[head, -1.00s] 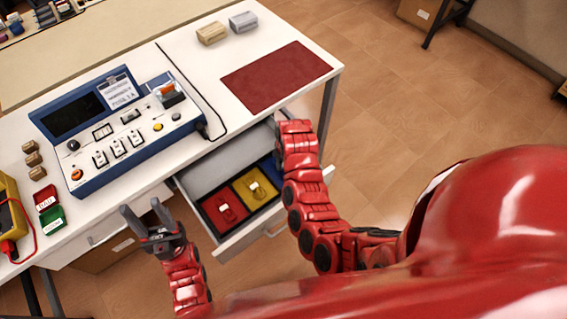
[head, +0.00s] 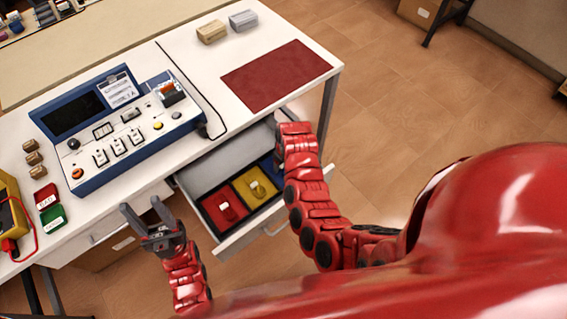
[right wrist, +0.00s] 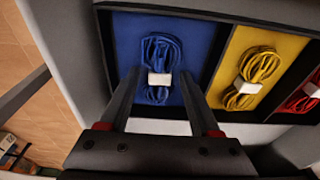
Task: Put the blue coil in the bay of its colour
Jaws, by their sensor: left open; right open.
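The blue coil (right wrist: 160,66), a looped cable with a white band, lies in the blue bay (right wrist: 204,35) of the open drawer in the right wrist view. My right gripper (right wrist: 158,80) is open, its two fingers reaching over the bay on either side of the coil's lower part, not closed on it. In the head view my right arm hides the coil and most of the blue bay (head: 265,163). My left gripper (head: 141,207) is open and empty, left of the drawer and in front of the table.
The drawer (head: 237,238) also has a yellow bay with a yellow coil (head: 257,189) and a red bay with a red coil (head: 228,211). A blue-framed console (head: 95,165) stands on the table above. A dark red mat (head: 277,76) lies bare at the table's right.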

